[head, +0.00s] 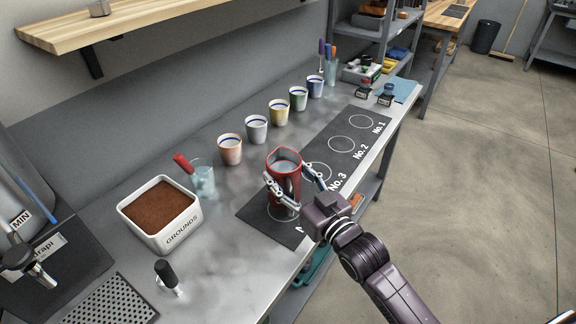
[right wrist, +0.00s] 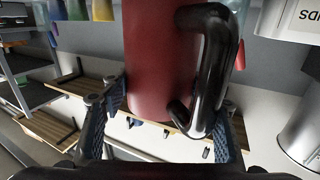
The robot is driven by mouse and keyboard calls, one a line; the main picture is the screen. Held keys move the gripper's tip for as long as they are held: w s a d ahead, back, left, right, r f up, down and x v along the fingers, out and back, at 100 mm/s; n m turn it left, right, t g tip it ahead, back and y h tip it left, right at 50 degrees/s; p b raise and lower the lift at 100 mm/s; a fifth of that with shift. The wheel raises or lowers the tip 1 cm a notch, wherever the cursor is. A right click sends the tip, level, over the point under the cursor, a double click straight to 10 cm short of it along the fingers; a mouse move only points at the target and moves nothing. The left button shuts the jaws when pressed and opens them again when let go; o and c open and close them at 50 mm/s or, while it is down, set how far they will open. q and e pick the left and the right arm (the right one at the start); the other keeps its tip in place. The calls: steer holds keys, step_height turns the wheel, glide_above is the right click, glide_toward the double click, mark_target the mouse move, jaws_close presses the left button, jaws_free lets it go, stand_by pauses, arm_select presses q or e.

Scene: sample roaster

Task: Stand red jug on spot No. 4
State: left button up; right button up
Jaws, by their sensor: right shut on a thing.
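The red jug (head: 284,166) is upright over the near end of the dark spot mat (head: 256,222), with its black handle towards my right arm. My right gripper (head: 289,180) is shut on the jug, one finger on each side. Part of a white ring shows around the jug's base; the label beside it is mostly hidden by my gripper. I cannot tell whether the base touches the mat. In the right wrist view, which is upside down, the jug (right wrist: 158,60) and handle fill the space between the fingers. My left gripper is not in view.
Spots No. 1, No. 2 and No. 3 on the mat (head: 353,146) are bare. Several cups (head: 257,130) stand in a row behind it. The grounds box (head: 160,238), a glass with a red-handled tool (head: 203,180) and a black-handled tool (head: 167,275) stand to the left.

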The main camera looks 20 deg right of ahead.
steer(key=shift+f, duration=1.6)
steer(key=shift+f, duration=0.1)
steer(key=o, duration=1.9)
steer(key=shift+s+f, duration=0.1)
steer(key=shift+f, duration=0.1)
steer(key=shift+r, duration=0.2)
steer(key=b+v, duration=0.1)
steer(key=v, duration=1.1)
